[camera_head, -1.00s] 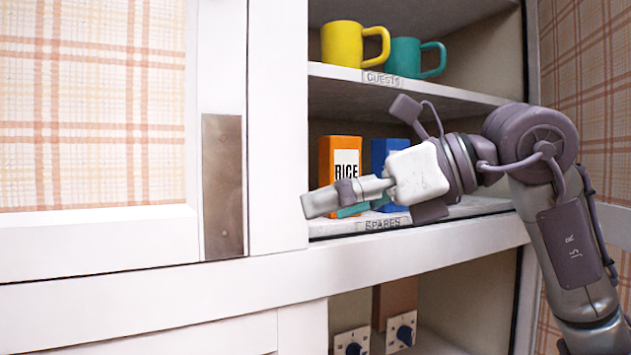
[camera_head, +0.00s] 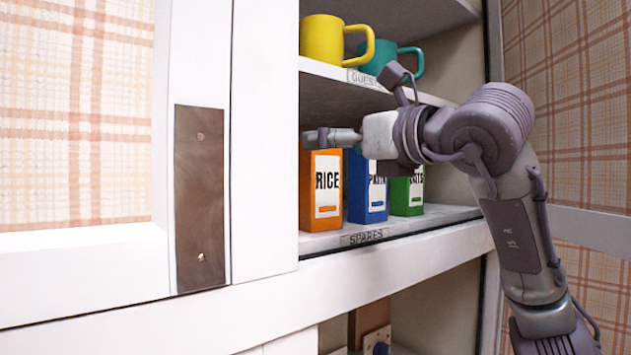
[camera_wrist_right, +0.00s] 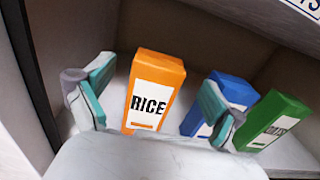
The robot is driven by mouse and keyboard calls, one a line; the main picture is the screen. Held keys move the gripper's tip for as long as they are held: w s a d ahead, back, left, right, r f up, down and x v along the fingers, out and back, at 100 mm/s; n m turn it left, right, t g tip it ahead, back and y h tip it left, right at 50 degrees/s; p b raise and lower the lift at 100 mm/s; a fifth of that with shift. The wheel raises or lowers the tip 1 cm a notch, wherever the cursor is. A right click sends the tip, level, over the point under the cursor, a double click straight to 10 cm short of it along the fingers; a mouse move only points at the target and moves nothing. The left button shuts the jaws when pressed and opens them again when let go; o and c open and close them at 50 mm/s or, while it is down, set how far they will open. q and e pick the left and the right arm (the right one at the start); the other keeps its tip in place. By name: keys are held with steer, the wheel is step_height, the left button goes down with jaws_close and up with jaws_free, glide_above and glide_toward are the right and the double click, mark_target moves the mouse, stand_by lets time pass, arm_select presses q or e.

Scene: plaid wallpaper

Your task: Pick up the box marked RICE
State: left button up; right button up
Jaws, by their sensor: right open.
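The orange box marked RICE (camera_head: 309,203) stands upright on the middle shelf, at the left end of a row of boxes. My right gripper (camera_head: 325,139) is in front of the box's top and hides its upper edge. In the right wrist view the RICE box (camera_wrist_right: 156,76) shows between the two spread fingers, its label facing me. The fingers are open and hold nothing. One finger is left of the box, the other is in front of the blue box (camera_wrist_right: 190,122). Whether a finger touches anything I cannot tell. My left gripper is not in view.
The blue box (camera_head: 354,205) and a green box (camera_head: 399,198) stand right of the RICE box. A yellow mug (camera_head: 321,40) and a teal mug (camera_head: 408,62) are on the shelf above. A white door panel (camera_head: 265,150) borders the opening on the left.

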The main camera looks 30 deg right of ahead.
steer(key=w+p, duration=0.2)
steer(key=w, duration=0.2)
steer(key=shift+a, duration=0.1)
steer(key=shift+w+a+f, duration=0.1)
steer(key=shift+w+f, duration=0.1)
steer(key=shift+w, duration=0.3)
steer(key=shift+s, duration=0.15)
steer(key=shift+c, duration=1.8)
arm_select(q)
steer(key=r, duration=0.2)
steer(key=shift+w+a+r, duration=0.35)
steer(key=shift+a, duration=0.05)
arm_select(e)
jaws_close()
steer(key=shift+r, duration=0.1)
